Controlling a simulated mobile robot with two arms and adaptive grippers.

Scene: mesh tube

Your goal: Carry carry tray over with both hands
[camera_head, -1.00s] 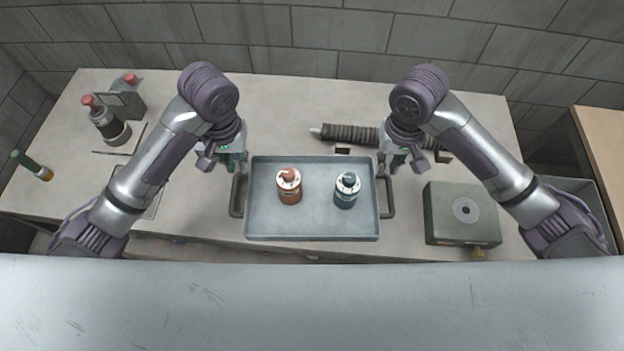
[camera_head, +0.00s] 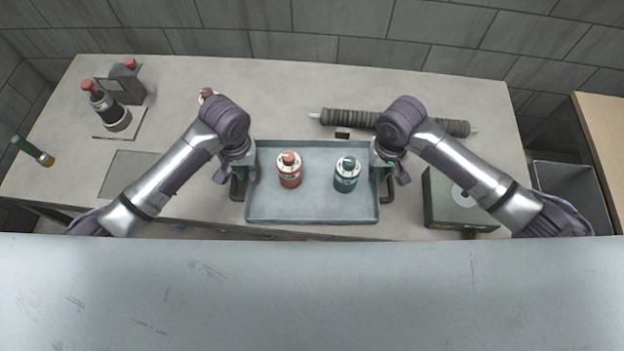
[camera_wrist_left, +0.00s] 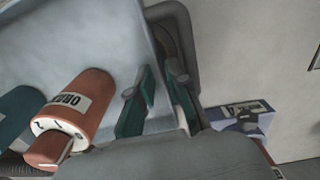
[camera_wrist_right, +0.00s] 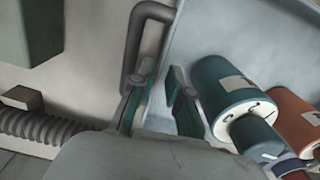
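The blue-grey tray (camera_head: 315,208) lies on the bench, with a dark handle at each end. It carries an orange bottle (camera_head: 289,172) and a teal bottle (camera_head: 346,178), both upright. My left gripper (camera_head: 247,172) is at the tray's left end. In the left wrist view its fingers (camera_wrist_left: 160,100) stand apart on either side of the tray's side wall, beside the handle (camera_wrist_left: 184,40). My right gripper (camera_head: 382,170) is at the right end. In the right wrist view its fingers (camera_wrist_right: 158,102) straddle the opposite wall, beside the handle (camera_wrist_right: 134,45). Fingertip contact is unclear.
A green box (camera_head: 440,208) stands right of the tray. A corrugated hose (camera_head: 350,118) lies behind it. A dark bottle (camera_head: 110,108) and a grey container (camera_head: 128,84) stand at the back left. The bench (camera_head: 270,85) is mostly bare behind the tray.

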